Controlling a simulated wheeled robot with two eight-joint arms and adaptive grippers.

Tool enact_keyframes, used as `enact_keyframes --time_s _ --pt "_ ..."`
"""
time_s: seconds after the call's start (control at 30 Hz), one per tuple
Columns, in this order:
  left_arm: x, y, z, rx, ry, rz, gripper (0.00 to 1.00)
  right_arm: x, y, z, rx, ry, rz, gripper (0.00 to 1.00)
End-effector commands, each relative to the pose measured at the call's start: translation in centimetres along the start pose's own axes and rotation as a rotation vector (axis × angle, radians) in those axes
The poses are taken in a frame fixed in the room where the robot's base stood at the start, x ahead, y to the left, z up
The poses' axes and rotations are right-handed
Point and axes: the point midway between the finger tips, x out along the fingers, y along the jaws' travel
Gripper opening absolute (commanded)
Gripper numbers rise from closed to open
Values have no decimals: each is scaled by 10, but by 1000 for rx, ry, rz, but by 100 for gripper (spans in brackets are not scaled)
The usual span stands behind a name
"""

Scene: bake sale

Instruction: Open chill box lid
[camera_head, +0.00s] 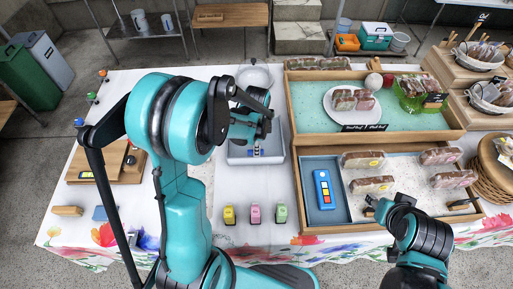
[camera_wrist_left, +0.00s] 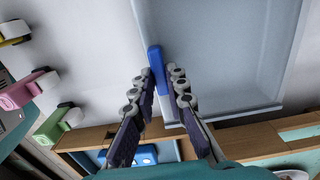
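The chill box appears to be the pale grey-blue box (camera_head: 240,153) on the middle of the white table, partly hidden by my left arm. In the left wrist view its pale top (camera_wrist_left: 215,65) fills the upper right, with a blue handle (camera_wrist_left: 156,70) at its near left edge. My left gripper (camera_head: 257,140) is over the box. Its fingers (camera_wrist_left: 163,75) stand apart, one on each side of the blue handle; firm contact cannot be told. My right gripper (camera_head: 384,204) is over the front right tray, away from the box; its finger opening is unclear.
Yellow, pink and green small items (camera_head: 255,214) stand at the table's front. A wooden tray (camera_head: 300,226) holds wrapped loaves and a blue device (camera_head: 324,190). Another tray (camera_head: 292,110) with a plate lies behind it. A cutting board (camera_head: 118,175) is at left.

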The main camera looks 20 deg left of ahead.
Motion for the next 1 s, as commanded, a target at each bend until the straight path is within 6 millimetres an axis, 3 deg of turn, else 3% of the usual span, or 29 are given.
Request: enact_keyframes --time_s 0.27,0.37,0.8,1.0 --pt "0 -10 0 -1 0 0 0 0 0 0 0 0 0 40" --pt "0 -26 0 -1 0 -1 0 0 0 0 0 0 0 40" --pt "0 -132 0 -1 0 -1 0 -2 0 -2 0 0 0 40" --pt "0 -160 0 -1 0 0 0 -4 0 -3 0 0 0 40"
